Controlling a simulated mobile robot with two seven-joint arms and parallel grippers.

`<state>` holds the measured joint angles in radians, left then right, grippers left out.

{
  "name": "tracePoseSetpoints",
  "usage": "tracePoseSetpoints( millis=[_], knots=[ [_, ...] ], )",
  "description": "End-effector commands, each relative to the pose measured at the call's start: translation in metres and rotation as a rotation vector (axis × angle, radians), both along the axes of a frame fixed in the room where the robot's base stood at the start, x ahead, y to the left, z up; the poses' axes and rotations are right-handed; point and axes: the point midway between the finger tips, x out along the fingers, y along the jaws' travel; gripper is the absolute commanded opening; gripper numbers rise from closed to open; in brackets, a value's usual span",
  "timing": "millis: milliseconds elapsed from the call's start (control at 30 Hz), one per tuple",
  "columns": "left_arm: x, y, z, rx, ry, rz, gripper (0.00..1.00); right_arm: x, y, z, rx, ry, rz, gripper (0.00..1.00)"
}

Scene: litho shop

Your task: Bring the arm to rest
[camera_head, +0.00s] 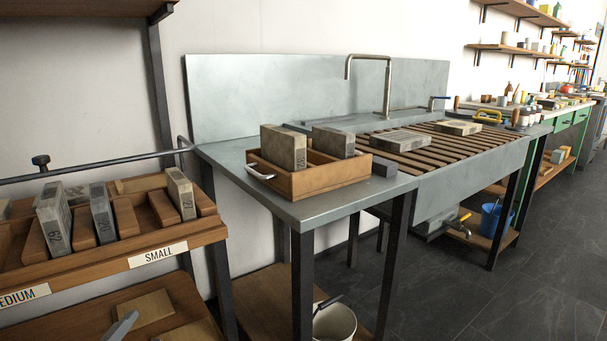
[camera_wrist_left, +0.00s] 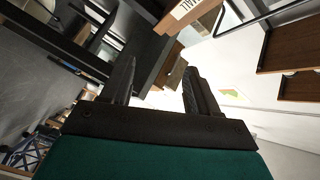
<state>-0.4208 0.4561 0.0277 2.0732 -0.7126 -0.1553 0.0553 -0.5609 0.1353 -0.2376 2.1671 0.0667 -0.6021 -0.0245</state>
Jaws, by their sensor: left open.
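My left gripper (camera_wrist_left: 160,85) shows in the left wrist view with its two dark fingers spread apart. It is open, and I see nothing clamped between the fingers; a brown wooden piece (camera_wrist_left: 174,78) shows beyond them. In the head view I cannot clearly make out the left gripper. A grey angular piece (camera_head: 121,327) shows at the bottom left edge, and I cannot tell what it is. My right gripper is in neither view.
A wooden tray (camera_head: 312,182) with stones sits on the metal sink bench (camera_head: 350,202). A white bucket (camera_head: 335,322) stands below. Dark floor (camera_head: 500,300) at right is clear.

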Motion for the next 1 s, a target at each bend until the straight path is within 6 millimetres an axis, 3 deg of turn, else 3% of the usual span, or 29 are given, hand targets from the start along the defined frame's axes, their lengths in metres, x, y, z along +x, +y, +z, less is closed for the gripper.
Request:
tracePoseSetpoints(
  millis=[33,200,400,533,667,1000],
  knots=[
    [-0.011,-0.016,-0.022,-0.156,0.078,0.033,0.6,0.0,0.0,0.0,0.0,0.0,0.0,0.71],
    [-0.049,-0.079,-0.083,-0.594,0.36,0.103,0.6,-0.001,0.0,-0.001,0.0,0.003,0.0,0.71],
    [-0.101,-0.173,-0.119,-1.002,0.697,0.106,0.6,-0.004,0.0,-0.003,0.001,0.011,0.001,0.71],
    [-0.103,-0.166,-0.087,-0.995,0.699,0.122,0.6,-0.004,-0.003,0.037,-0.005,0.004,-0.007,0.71],
    [-0.105,-0.159,-0.064,-0.986,0.689,0.138,0.6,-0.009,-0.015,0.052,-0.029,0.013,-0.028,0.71],
    [-0.116,-0.136,0.003,-0.956,0.665,0.18,0.6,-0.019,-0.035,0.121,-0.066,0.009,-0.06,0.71]
  ],
)
